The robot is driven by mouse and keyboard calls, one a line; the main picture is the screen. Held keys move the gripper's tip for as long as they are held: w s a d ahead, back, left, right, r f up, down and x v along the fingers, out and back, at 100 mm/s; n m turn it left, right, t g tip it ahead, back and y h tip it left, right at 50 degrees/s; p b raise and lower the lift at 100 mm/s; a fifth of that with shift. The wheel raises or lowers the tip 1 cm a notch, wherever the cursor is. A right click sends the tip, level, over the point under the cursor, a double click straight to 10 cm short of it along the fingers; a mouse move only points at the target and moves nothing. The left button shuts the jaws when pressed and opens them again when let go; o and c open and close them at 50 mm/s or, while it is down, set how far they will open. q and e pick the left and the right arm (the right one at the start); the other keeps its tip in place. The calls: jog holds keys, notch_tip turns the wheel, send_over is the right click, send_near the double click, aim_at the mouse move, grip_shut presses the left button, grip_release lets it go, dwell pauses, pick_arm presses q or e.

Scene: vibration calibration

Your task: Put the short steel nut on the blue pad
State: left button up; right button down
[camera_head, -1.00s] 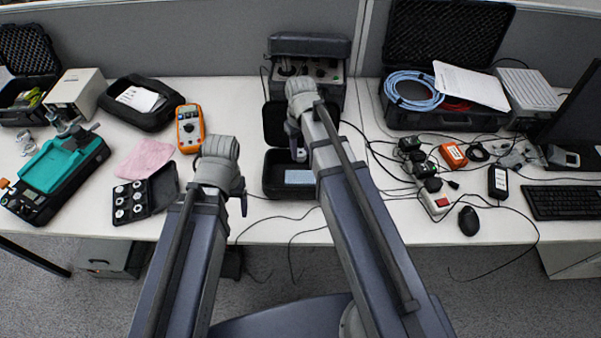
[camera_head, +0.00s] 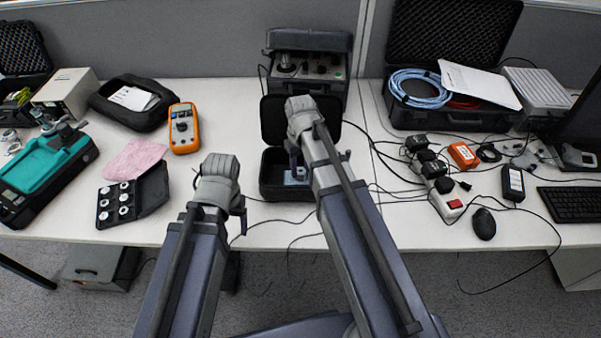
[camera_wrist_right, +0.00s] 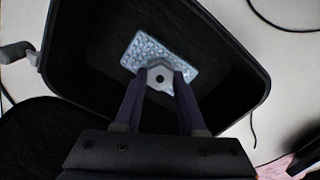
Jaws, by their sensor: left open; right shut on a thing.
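The blue pad (camera_head: 300,181) lies on the floor of an open black case (camera_head: 268,186) at the middle of the table. It shows as a pale blue textured rectangle in the right wrist view (camera_wrist_right: 146,50). My right gripper (camera_head: 292,163) is over the case, partly covering the pad in the head view. In the right wrist view my right gripper (camera_wrist_right: 160,84) is shut on a grey hexagonal steel nut (camera_wrist_right: 160,76) with a dark hole. The nut overlaps the pad's near edge; I cannot tell whether they touch. My left gripper (camera_head: 240,212) is open and empty, left of the case.
An open black box (camera_head: 150,190) with several round metal pieces lies left. A pink cloth (camera_head: 135,158) and orange multimeter (camera_head: 184,128) are beyond it. A grey instrument (camera_head: 308,70) stands behind the case. Cables and a power strip (camera_head: 447,203) lie right.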

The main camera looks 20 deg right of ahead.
aim_at(301, 171)
pick_arm(q)
jog(key=shift+f, duration=0.15)
pick_arm(e)
jog(key=shift+f, duration=0.15)
jog(key=c, duration=0.5)
grip_release()
notch_tip(301, 171, up, 12)
jog(key=p, duration=1.2)
pick_arm(q)
notch_tip(301, 171, up, 12)
jog(key=shift+r, duration=0.2)
pick_arm(e)
jog(key=s+a+n+h, duration=0.1)
jog(key=s+a, duration=0.9)
jog(key=s, duration=0.4)
jog(key=shift+s+a+r, duration=0.15)
jog(key=shift+a+r, duration=0.1)
